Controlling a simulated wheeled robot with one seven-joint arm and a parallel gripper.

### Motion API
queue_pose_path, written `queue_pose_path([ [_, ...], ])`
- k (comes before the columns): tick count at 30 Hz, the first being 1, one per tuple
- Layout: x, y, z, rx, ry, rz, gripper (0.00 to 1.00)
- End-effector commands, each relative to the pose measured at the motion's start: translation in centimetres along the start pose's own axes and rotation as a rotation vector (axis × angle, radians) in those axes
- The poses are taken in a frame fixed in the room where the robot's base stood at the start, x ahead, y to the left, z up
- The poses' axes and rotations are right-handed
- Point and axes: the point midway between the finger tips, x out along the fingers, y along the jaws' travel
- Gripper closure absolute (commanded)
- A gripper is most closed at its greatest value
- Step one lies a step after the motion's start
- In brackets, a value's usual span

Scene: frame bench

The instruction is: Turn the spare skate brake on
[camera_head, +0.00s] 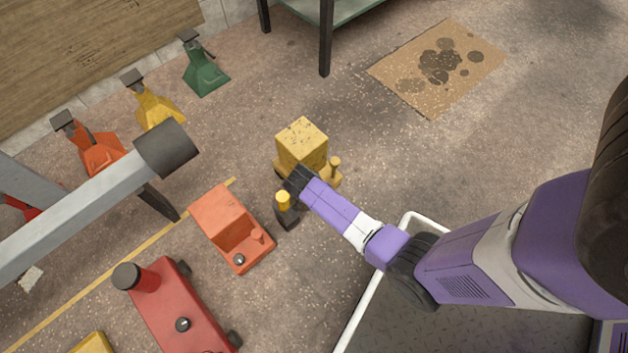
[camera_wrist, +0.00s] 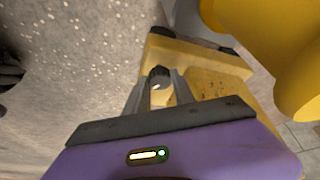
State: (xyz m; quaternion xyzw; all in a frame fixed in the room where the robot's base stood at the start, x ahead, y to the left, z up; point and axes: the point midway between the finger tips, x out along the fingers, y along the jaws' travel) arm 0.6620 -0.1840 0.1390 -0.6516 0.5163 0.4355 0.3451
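A yellow skate (camera_head: 302,144) with a block-shaped top and a short peg (camera_head: 335,163) stands on the floor in the head view. My gripper (camera_head: 298,180) is at its near side and hides part of it. In the wrist view, my gripper's (camera_wrist: 159,88) two fingers stand on either side of a small dark knob (camera_wrist: 158,74), in front of the yellow body (camera_wrist: 195,55). Whether the fingers press on the knob is unclear. The knob's setting cannot be read. No label shows which skate is the spare.
A dark post with a yellow top (camera_head: 285,203) stands close to my gripper. An orange skate (camera_head: 232,228) and a red skate (camera_head: 180,310), each with a dark dial, lie left and nearer. Coloured stands (camera_head: 205,72) line the left. Open floor lies right, around stained cardboard (camera_head: 440,66).

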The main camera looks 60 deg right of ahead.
Motion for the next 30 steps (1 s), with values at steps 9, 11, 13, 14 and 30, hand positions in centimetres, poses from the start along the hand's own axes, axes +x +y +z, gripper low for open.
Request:
queue_pose_path([
  [9, -0.15, 0.08, -0.07, -0.037, 0.000, -0.015, 1.00],
  [11, -0.20, 0.12, -0.09, -0.061, 0.000, -0.025, 1.00],
  [13, -0.25, 0.15, -0.11, -0.095, 0.000, -0.040, 1.00],
  [14, -0.27, 0.16, -0.11, -0.113, 0.000, -0.047, 1.00],
  [30, -0.14, 0.45, -0.20, -0.433, 0.000, -0.180, 1.00],
])
